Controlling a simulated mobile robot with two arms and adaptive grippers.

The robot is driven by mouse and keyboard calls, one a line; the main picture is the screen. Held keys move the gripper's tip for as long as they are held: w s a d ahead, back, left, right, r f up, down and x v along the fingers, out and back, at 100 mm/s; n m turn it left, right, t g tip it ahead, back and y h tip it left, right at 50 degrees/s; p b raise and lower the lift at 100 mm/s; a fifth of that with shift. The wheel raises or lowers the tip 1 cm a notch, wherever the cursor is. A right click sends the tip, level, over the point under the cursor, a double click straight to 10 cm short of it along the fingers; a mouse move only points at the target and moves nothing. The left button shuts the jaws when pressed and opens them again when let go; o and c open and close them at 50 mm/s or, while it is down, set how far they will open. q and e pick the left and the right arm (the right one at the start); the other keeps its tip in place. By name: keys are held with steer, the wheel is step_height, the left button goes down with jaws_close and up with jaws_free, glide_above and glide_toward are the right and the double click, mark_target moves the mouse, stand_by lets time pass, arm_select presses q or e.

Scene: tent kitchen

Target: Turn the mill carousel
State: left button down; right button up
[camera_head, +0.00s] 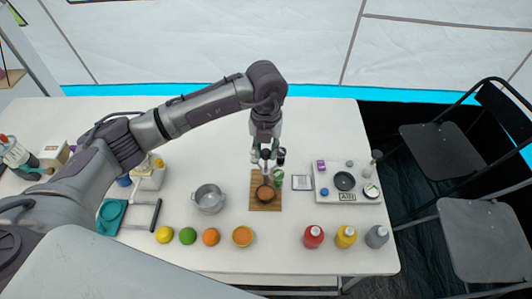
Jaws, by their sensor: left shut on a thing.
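The mill carousel (279,172) seems to be the small cluster with a green part and a dark-topped part at the wooden board's upper right edge. It is small in the picture and partly hidden by my gripper. My left gripper (264,162) points down from above at the cluster's left side, over the board's upper part. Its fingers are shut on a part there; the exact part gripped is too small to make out. My right gripper is not in view.
A brown bowl (265,193) sits on the wooden board (257,206) just below my gripper. A metal pot (208,198) stands left, a white tray (325,190) right. Fruit and several bottles line the front. The table's back right is clear.

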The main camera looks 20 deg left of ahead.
arm_select(q)
steer(key=m+b, duration=0.4)
steer(key=m, duration=0.1)
steer(key=shift+f+b, duration=0.15)
steer(key=shift+b, duration=0.25)
steer(key=shift+m+b, duration=0.95)
steer(key=shift+m, duration=0.35)
steer(key=shift+r, duration=0.25)
steer(key=c, duration=0.9)
jaws_free()
step_height(320, 180, up, 12)
steer(key=shift+f, duration=0.1)
